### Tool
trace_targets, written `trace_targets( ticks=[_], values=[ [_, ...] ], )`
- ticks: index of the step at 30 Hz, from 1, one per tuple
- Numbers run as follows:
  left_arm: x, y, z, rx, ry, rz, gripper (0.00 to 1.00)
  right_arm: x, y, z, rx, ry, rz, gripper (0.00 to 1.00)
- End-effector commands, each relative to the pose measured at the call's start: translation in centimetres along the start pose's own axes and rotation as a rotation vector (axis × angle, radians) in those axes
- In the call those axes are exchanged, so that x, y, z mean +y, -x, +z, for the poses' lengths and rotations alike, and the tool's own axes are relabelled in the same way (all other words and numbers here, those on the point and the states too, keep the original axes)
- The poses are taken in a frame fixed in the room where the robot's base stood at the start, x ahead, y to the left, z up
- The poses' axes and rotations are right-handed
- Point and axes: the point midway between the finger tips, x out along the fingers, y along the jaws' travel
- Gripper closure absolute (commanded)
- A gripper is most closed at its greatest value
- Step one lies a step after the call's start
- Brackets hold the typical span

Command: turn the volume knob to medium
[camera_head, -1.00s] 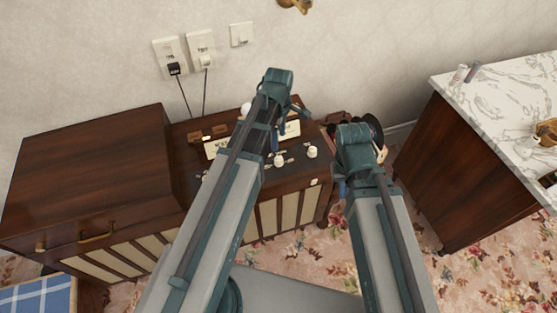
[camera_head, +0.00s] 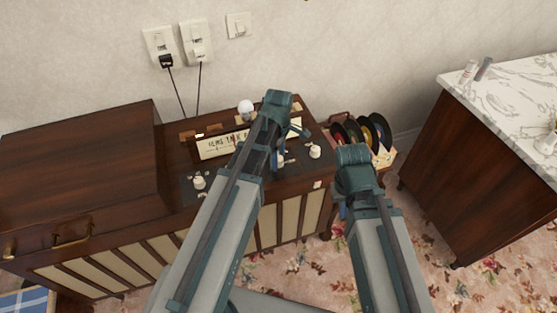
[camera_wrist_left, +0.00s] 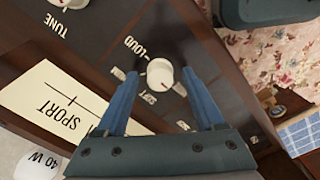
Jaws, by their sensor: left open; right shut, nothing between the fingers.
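The volume knob (camera_wrist_left: 160,72) is a small white round knob on the radio's dark panel. LOUD and SOFT are printed around it, with a smaller label I cannot read clearly. A small reddish mark shows on its face, but its direction is hard to tell. My left gripper (camera_wrist_left: 159,74) is open, with one blue finger on either side of the knob; contact cannot be told. In the head view my left gripper (camera_head: 279,148) is over the panel and hides much of this area. My right gripper (camera_head: 341,204) is shut and empty, off the radio's right side.
The TUNE knob (camera_wrist_left: 72,3) is close by. A lit dial (camera_head: 222,144) and a light bulb (camera_head: 246,109) are behind the panel. Another white knob (camera_head: 199,183) is at left. Records (camera_head: 371,133) stand right of the radio. A marble-topped cabinet (camera_head: 510,85) is at far right.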

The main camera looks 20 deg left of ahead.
Motion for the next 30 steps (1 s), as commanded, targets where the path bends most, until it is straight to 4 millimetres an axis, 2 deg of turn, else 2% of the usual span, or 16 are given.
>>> trace_targets(
  ticks=[5,15,17,30],
  values=[
    [-0.01,0.08,0.00,0.000,0.000,0.000,0.30,0.01,0.08,0.01,0.000,0.000,0.000,1.00],
    [0.00,0.08,0.00,0.000,0.000,0.000,0.91,0.01,0.08,0.01,0.000,0.000,0.000,1.00],
    [0.01,0.08,0.00,0.000,0.000,0.000,1.00,0.01,0.08,0.01,0.000,0.000,0.000,1.00],
    [0.01,0.07,0.00,0.000,-0.078,0.000,1.00,0.01,0.07,0.01,0.000,0.000,0.000,1.00]
  ],
)
